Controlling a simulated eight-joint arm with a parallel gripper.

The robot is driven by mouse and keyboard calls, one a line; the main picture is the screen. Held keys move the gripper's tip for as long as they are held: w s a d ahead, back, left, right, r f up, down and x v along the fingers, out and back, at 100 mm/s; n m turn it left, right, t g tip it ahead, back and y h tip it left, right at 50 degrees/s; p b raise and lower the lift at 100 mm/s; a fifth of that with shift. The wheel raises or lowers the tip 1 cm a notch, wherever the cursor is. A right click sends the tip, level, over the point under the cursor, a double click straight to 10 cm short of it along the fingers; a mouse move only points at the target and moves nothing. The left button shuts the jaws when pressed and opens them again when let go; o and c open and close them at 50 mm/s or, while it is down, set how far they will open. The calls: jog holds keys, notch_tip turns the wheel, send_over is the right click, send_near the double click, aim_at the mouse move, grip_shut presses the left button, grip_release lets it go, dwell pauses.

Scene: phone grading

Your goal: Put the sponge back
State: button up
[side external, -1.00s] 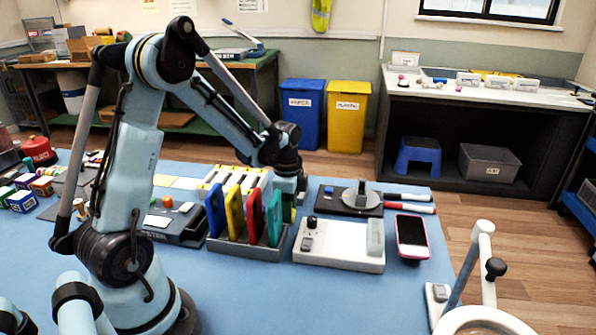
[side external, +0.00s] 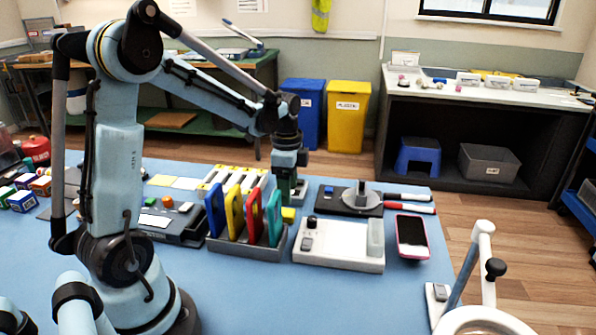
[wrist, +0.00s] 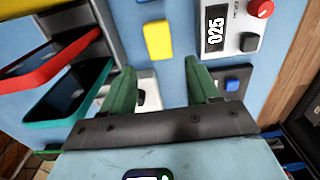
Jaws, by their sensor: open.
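The sponge appears to be the small yellow block (side external: 288,215). It lies on the blue mat between the phone rack and the white device, and also shows in the wrist view (wrist: 158,41), ahead of my fingertips. My gripper (wrist: 160,78) is open, its two green fingers apart with nothing held between them. In the side view, my gripper (side external: 289,188) hangs behind the sponge, clear of it. A small pale holder (wrist: 147,92) with a dark part shows below and between the fingers, partly hidden by them.
A grey rack (side external: 245,250) holds several coloured phones left of the sponge. The white device (side external: 338,243) with a display and red knob (wrist: 261,8) stands right. A dark unit with a blue button (wrist: 233,84) is close to the right finger. A pink phone (side external: 412,236) lies farther right.

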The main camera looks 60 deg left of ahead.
aim_at(288, 212)
notch_tip(288, 212, up, 5)
jog(key=s+d+r+n+t, duration=0.1)
jog(key=s+d+n+t, duration=0.2)
jog(key=d, duration=0.4)
jog(key=s+d+n+t, duration=0.4)
jog(key=d+n, duration=0.2)
jog(key=d, duration=0.1)
jog(key=shift+d+r, duration=0.3)
jog(key=shift+r, duration=0.1)
